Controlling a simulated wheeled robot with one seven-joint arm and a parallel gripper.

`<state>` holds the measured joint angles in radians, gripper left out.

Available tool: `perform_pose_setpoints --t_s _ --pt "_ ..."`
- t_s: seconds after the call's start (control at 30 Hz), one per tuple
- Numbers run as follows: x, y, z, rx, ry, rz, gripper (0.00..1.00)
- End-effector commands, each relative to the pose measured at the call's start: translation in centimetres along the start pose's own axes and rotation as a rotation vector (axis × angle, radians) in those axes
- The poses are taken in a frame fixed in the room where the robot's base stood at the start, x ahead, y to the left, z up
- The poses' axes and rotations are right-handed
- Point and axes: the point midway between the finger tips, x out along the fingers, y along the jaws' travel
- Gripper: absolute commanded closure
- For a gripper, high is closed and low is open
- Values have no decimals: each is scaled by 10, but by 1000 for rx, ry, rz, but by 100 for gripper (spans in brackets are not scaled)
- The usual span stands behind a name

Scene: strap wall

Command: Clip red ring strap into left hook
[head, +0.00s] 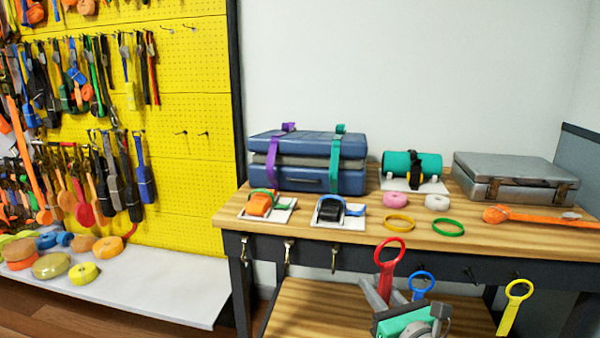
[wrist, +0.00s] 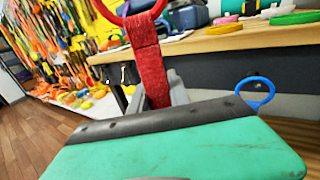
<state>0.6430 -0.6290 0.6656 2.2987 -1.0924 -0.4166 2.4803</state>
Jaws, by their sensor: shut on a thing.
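The red ring strap (head: 388,268) stands upright, ring at the top, in front of the bench edge. In the wrist view its red webbing (wrist: 145,62) rises from between my grey fingers, with the ring cut off by the top edge. My gripper (head: 384,295) is shut on the strap's lower part, hiding its lower end. The left hook (head: 244,250) hangs on the bench's front rail, well to the left of the strap and apart from it. Two similar metal hooks, a middle one (head: 288,254) and a right one (head: 334,258), hang between them; all three look empty.
A blue ring strap (head: 421,285) hangs just right of my gripper, also visible in the wrist view (wrist: 257,92); a yellow one (head: 514,306) hangs farther right. The bench top (head: 340,232) holds cases, buckles and rolls.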

Motion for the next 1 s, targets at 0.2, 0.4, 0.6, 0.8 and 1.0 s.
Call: perform_pose_setpoints --t_s 0.2,0.4,0.6,0.8,1.0 --pt "5 -3 32 0 -1 4 100" --pt "12 -6 67 1 -2 9 100" --pt "18 -8 104 1 -3 10 100" --pt "22 -9 137 2 -2 7 100" --pt "24 -9 158 2 0 0 100"
